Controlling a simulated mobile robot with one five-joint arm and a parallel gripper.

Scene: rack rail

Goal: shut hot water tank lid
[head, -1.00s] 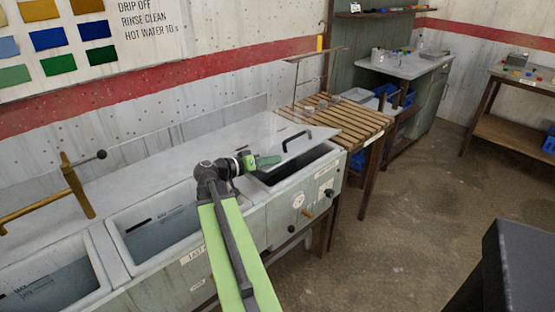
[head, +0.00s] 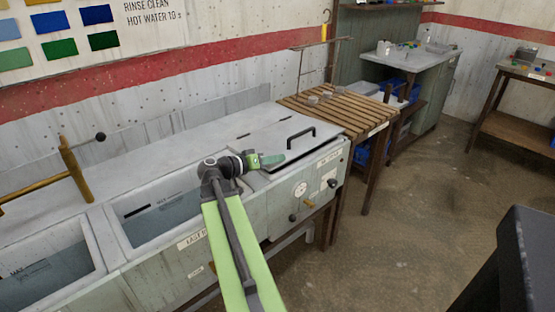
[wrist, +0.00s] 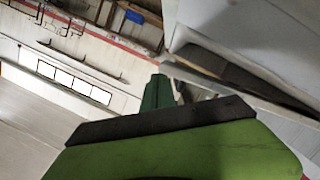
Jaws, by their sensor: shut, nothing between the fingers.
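The hot water tank lid (head: 285,142) is a grey panel with a black bar handle. In the head view it lies nearly flat over the rightmost tank (head: 325,178), with no wide opening visible. I cannot tell whether it is fully seated. My gripper (head: 272,160) is shut and empty at the lid's left front corner, close to its edge; contact is unclear. In the wrist view the green fingers (wrist: 158,92) are together, beside pale panels with a dark gap (wrist: 215,65) at the right.
Open tanks with water (head: 165,215) lie to the left. A slatted wooden table (head: 345,110) adjoins on the right. Floor at the right is clear, apart from a dark block (head: 515,260) in the near corner.

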